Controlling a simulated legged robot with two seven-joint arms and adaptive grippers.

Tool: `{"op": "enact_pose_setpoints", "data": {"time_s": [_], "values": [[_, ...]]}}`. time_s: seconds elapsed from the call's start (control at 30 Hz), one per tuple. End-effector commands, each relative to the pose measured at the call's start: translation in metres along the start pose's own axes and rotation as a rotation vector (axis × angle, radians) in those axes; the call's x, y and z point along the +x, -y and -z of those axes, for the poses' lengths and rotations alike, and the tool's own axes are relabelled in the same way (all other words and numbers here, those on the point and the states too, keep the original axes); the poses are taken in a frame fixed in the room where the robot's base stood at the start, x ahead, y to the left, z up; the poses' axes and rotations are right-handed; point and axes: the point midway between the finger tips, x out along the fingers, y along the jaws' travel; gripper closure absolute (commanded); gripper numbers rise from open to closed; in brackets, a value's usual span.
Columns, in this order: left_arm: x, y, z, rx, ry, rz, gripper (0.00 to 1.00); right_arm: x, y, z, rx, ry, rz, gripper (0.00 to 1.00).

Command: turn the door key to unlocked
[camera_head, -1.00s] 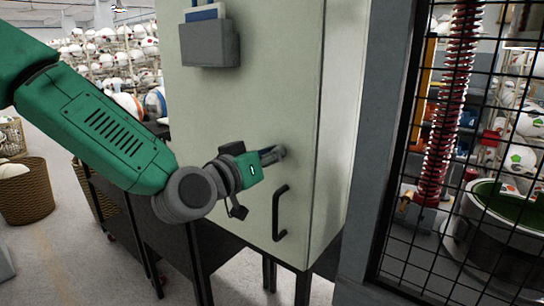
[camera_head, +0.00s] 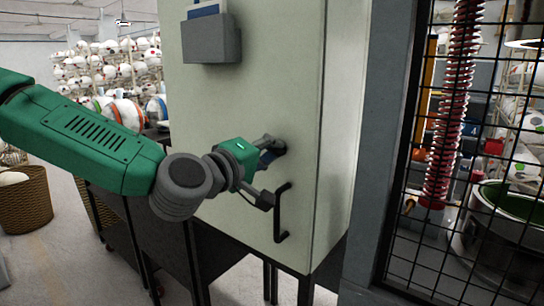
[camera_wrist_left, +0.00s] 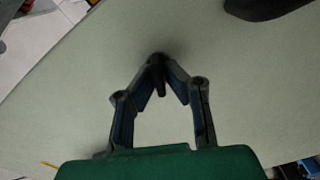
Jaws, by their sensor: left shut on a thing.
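The pale grey-green cabinet door (camera_head: 240,100) stands in front of me, with a black bar handle (camera_head: 281,212) on its lower right. My left gripper (camera_head: 272,146) is against the door above the handle, at the spot of the key. In the left wrist view my left gripper (camera_wrist_left: 161,66) has its fingertips closed together around a small dark key (camera_wrist_left: 157,76) close to the door face. The fingers hide most of the key, so its exact angle is hard to tell. My right gripper is not in view.
A grey document holder (camera_head: 211,40) is fixed on the upper door. A grey post (camera_head: 378,140) and black mesh fence (camera_head: 460,200) stand to the right. Wicker baskets (camera_head: 25,200) and racks of balls (camera_head: 105,65) are at the left behind my arm.

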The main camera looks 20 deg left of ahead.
Motion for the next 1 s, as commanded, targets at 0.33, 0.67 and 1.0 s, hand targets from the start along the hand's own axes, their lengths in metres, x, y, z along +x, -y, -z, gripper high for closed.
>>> {"op": "enact_pose_setpoints", "data": {"time_s": [0.33,0.67,1.0], "values": [[0.001,0.004,0.004,-0.242,-0.01,0.001,1.0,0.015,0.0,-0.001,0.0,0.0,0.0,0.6],[0.001,0.003,0.003,-0.339,-0.01,0.001,1.0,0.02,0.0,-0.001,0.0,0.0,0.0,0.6],[0.001,0.003,0.003,-0.353,-0.01,0.001,1.0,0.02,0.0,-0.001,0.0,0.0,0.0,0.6]]}}
